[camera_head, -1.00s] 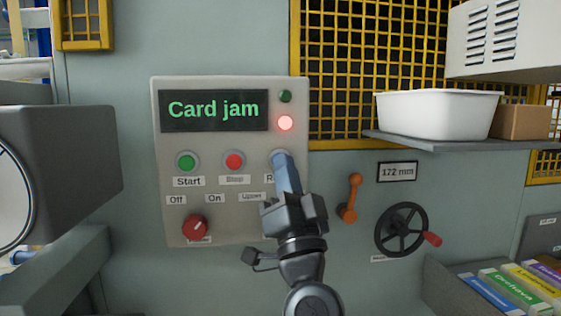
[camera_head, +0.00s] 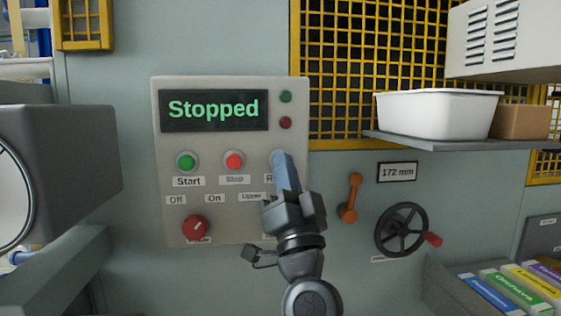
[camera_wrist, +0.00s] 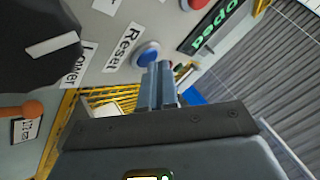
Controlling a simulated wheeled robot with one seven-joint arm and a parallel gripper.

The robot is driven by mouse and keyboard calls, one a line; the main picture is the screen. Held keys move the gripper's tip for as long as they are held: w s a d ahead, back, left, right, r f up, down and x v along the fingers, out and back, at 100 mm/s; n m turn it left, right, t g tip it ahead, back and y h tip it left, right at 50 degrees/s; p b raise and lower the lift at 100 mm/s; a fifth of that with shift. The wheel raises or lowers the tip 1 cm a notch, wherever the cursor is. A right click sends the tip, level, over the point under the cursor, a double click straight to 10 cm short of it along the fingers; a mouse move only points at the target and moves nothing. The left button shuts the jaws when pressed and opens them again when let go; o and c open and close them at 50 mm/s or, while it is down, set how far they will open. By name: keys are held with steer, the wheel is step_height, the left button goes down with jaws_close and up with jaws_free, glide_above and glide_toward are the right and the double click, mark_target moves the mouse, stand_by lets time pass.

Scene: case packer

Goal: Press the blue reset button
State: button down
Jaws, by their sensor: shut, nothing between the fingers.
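The blue reset button (camera_wrist: 147,56) shows in the wrist view beside its "Reset" label, in a pale ring. In the head view my fingers hide nearly all of it. My gripper (camera_head: 280,158) is shut and empty, its blue-grey fingers pointing at the panel. In the wrist view the fingertips (camera_wrist: 163,70) overlap the button's edge; whether they touch it I cannot tell. The display (camera_head: 213,110) on the control panel (camera_head: 235,146) reads "Stopped". The green lamp (camera_head: 285,97) and red lamp (camera_head: 286,123) are dark.
The green start button (camera_head: 187,161) and red stop button (camera_head: 234,161) lie left of my fingers. A red selector knob (camera_head: 194,228) sits below them. An orange lever (camera_head: 350,198) and a black handwheel (camera_head: 402,229) are on the right. A shelf (camera_head: 440,143) holds a white bin (camera_head: 435,116).

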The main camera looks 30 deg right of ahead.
steer(key=shift+s, duration=0.1)
steer(key=shift+s+a+p, duration=0.25)
steer(key=shift+s+p, duration=0.2)
steer(key=shift+s, duration=0.25)
steer(key=shift+s, duration=0.1)
steer(key=s, duration=0.1)
steer(key=s+a+p, duration=0.1)
steer(key=s, duration=0.1)
steer(key=s+p, duration=0.1)
steer(key=shift+s+a, duration=0.3)
stand_by(0.6)
